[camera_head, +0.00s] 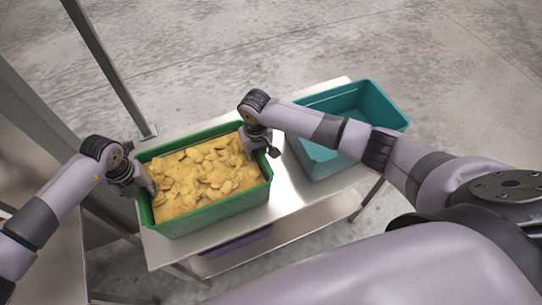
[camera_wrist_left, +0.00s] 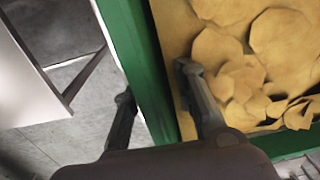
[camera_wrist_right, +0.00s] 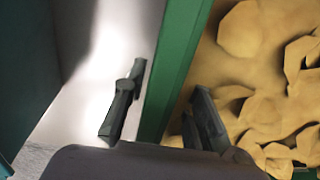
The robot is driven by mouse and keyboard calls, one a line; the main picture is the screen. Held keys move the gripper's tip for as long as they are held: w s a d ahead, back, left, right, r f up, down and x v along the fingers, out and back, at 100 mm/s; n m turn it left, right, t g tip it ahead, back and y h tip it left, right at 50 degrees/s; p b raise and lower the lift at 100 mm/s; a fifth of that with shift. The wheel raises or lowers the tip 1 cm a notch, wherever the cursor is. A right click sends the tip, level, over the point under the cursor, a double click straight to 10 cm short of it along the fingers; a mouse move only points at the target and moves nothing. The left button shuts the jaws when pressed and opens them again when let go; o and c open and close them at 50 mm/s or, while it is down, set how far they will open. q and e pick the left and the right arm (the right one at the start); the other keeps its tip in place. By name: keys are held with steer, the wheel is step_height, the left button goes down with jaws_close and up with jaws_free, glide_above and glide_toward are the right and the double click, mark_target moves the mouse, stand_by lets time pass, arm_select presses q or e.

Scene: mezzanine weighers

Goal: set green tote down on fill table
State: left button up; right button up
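The green tote (camera_head: 206,218), filled with yellow chip-like pieces (camera_head: 200,175), sits level on the left part of the metal table (camera_head: 284,195) and appears to rest on it. My left gripper (camera_head: 140,188) is at the tote's left end wall. In the left wrist view its fingers (camera_wrist_left: 158,95) stand apart on either side of the green wall (camera_wrist_left: 150,80). My right gripper (camera_head: 260,150) is at the right end wall. In the right wrist view its fingers (camera_wrist_right: 165,95) also straddle the wall (camera_wrist_right: 172,70), with gaps showing. The tote's underside is hidden.
A teal tote (camera_head: 362,100), seemingly empty, stands at the table's right end, partly behind my right arm. A purple item (camera_head: 236,243) is on the lower shelf (camera_head: 310,222). A dark post (camera_head: 112,70) rises behind the table's left. Bare tabletop lies between the totes.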

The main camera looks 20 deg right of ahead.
arm_select(q)
steer(key=r, duration=0.9)
steer(key=shift+a+r, duration=0.25)
steer(key=shift+r, duration=0.05)
arm_select(e)
steer(key=shift+r, duration=0.1)
steer(key=r, duration=1.2)
steer(key=shift+d, duration=0.25)
steer(key=shift+f, duration=0.1)
